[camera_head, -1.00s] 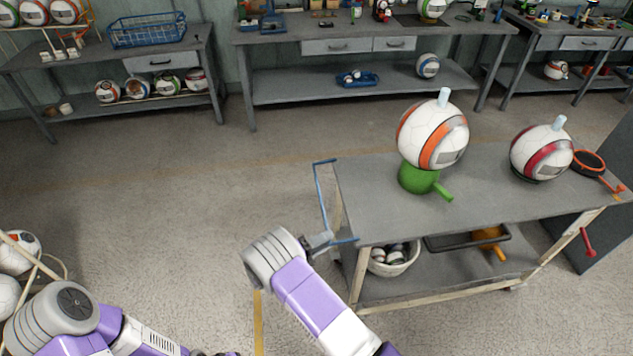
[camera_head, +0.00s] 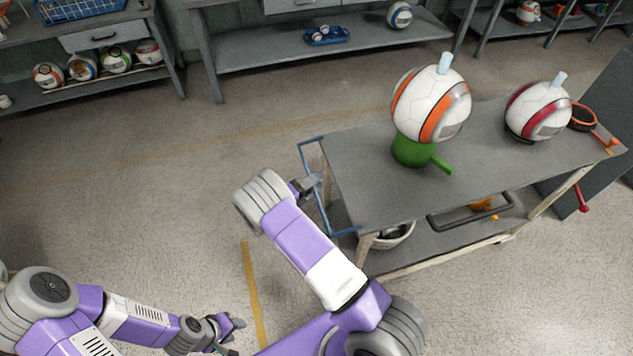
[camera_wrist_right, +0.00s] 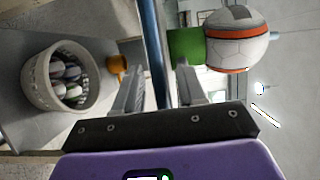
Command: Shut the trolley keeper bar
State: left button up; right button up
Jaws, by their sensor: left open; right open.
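The grey trolley (camera_head: 370,180) stands at centre right. A blue bar (camera_head: 308,165) sticks out from its left end, running along that end with a short arm at each corner. My right gripper (camera_head: 313,183) is at the middle of this bar. In the right wrist view the blue bar (camera_wrist_right: 153,45) passes between the two open fingers of the right gripper (camera_wrist_right: 158,72); whether they touch it I cannot tell. My left gripper (camera_head: 235,325) is low over the floor, away from the trolley, with nothing seen in it.
A white and orange ball (camera_head: 425,105) sits on a green holder (camera_head: 410,152) on the trolley top; a white and red ball (camera_head: 538,110) is further right. A basket of balls (camera_wrist_right: 35,80) is on the lower shelf. Floor left of the trolley is clear.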

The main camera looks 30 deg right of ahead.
jog(key=shift+d, duration=0.45)
jog(key=shift+w, duration=0.1)
jog(key=shift+c, duration=0.4)
grip_shut()
jog(key=shift+a+r, duration=0.1)
jog(key=shift+r, duration=0.05)
